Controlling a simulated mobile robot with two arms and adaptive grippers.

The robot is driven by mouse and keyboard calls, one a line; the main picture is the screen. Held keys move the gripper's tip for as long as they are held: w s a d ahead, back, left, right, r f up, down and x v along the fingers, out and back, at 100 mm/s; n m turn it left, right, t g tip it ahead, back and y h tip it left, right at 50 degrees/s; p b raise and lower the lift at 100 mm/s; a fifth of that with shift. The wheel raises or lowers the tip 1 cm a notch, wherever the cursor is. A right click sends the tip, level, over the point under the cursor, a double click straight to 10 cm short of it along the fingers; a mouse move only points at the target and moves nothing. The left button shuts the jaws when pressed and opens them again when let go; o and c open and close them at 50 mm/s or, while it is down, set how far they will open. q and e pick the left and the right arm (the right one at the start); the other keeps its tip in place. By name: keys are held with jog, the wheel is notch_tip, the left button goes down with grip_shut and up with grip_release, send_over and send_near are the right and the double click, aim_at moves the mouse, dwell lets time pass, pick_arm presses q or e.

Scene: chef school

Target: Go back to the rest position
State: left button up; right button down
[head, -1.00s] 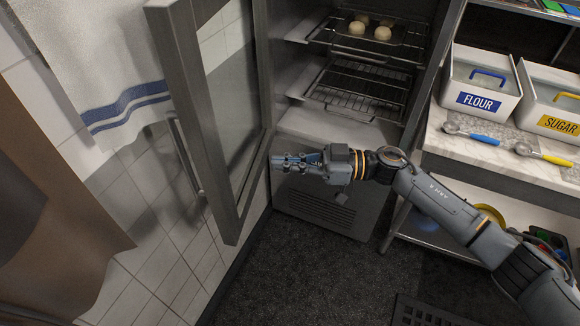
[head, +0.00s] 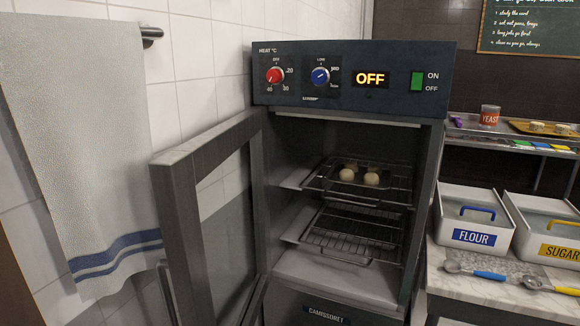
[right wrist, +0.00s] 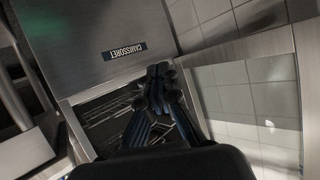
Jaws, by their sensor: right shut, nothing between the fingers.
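My right gripper (right wrist: 160,85) shows in the right wrist view, its dark fingers together and empty. It is in front of the lower part of the proofing cabinet, whose label plate (right wrist: 125,50) lies just beyond the fingertips in the picture. The head view shows neither of my arms. There the cabinet (head: 355,75) stands with its glass door (head: 225,220) open to the left. Its display reads OFF.
Dough balls (head: 359,175) sit on a tray on the cabinet's upper rack; the lower rack (head: 350,232) looks empty. A towel (head: 90,150) hangs at left. Flour (head: 473,237) and sugar (head: 562,251) bins and scoops (head: 476,272) stand on the right counter. The open door juts out.

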jog(key=s+d+f+m+g+h, duration=0.1)
jog(key=s+d+f+g+h, duration=0.25)
jog(key=s+f, duration=1.05)
jog(key=s+d+f+m+g+h, duration=0.15)
jog(key=s+d+f+g, duration=0.25)
jog(key=s+f, duration=0.9)
jog(key=s+g+b, duration=0.1)
jog(key=s+g, duration=0.2)
jog(key=s, duration=1.6)
jog(key=shift+s+r+n+g+h, duration=0.15)
jog(key=shift+r+n+g+h, duration=0.2)
jog(key=shift+r, duration=0.1)
